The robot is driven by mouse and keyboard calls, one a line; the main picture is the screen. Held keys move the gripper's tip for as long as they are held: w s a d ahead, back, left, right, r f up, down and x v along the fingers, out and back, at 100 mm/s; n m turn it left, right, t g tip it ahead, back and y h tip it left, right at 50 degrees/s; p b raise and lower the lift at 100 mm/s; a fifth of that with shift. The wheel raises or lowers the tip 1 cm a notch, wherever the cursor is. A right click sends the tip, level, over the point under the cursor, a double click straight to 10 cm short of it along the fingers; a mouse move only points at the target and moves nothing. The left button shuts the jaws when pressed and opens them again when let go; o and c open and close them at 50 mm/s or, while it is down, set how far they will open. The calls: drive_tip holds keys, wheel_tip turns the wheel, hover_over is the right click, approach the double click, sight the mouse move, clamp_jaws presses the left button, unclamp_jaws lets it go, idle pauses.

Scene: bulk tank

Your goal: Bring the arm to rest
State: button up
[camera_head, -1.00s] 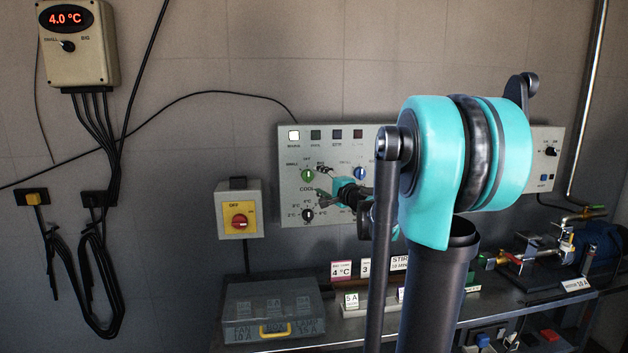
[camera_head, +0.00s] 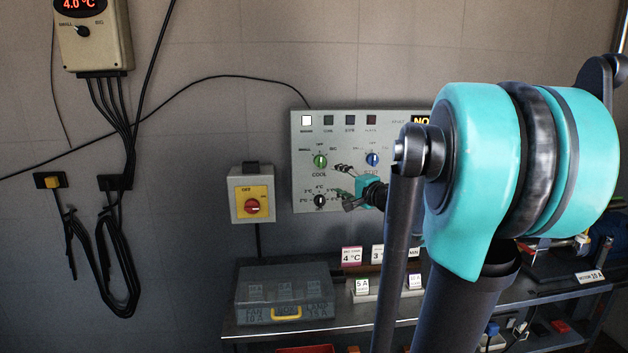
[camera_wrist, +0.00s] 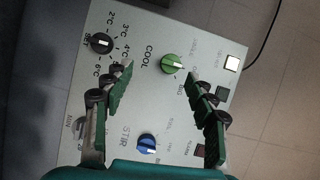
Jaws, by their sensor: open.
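My gripper (camera_head: 346,185) is in front of the grey control panel (camera_head: 304,188), with its fingers spread and nothing between them. In the wrist view my open gripper (camera_wrist: 165,105) faces the panel, and its green finger pads stand apart. The green COOL knob (camera_wrist: 172,64) shows between and beyond the fingertips. The blue STIR knob (camera_wrist: 147,143) lies between the fingers, nearer the palm. The black SET knob (camera_wrist: 102,43) is to the left. No contact with the panel is visible. My arm hides the panel's right side in the head view.
A grey box with a red switch on yellow (camera_head: 253,207) hangs left of the panel. A bench (camera_head: 300,325) below carries a transparent-lidded case (camera_head: 285,293) and small label cards (camera_head: 352,256). A temperature display (camera_head: 82,8) and hanging cables (camera_head: 75,240) are at the left wall.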

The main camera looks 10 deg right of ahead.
drive_tip(key=s+a+f+n+g, duration=0.35)
drive_tip(key=s+f, duration=0.25)
drive_tip(key=f, duration=0.2)
drive_tip(key=s+a+f+n+g, duration=0.3)
drive_tip(key=s+a+f+n, duration=0.1)
drive_tip(key=s+f, duration=0.4)
drive_tip(key=s+d+f+n+g+h, duration=0.2)
drive_tip(key=s+d+f+h, duration=0.1)
drive_tip(key=s+f, duration=0.4)
drive_tip(key=s+d+f+n+g+h, duration=0.2)
drive_tip(key=s+d+f+g+h, duration=0.1)
drive_tip(key=s+f, duration=0.5)
drive_tip(key=shift+s+d+f+n+h, duration=0.2)
drive_tip(key=shift+d+n+h, duration=0.15)
drive_tip(key=shift+d+h, duration=0.35)
